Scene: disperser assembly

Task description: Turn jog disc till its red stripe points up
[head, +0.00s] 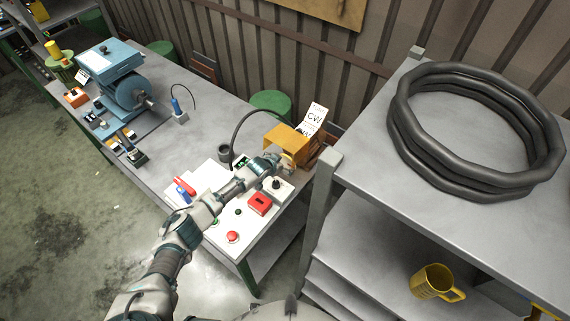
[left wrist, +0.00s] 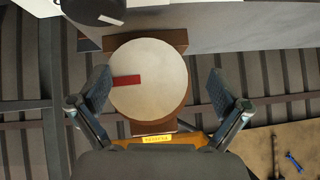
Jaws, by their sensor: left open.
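The jog disc (left wrist: 155,85) is a pale round face in the left wrist view. Its red stripe (left wrist: 126,82) runs from near the middle to the picture's left edge of the disc. My left gripper (left wrist: 159,80) is open, with one finger on each side of the disc and a gap visible on the right. In the head view my left gripper (head: 277,163) is at the orange-yellow housing (head: 287,138) at the table's far right end. There the gripper mostly hides the disc. My right gripper is not in view.
The workbench (head: 185,145) holds a red button (head: 232,236), a red box (head: 260,203) and a small black-knobbed box (head: 277,184) close under my left arm. A blue machine (head: 125,85) stands farther left. A grey shelf (head: 440,215) with black hose coils (head: 415,150) stands at right.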

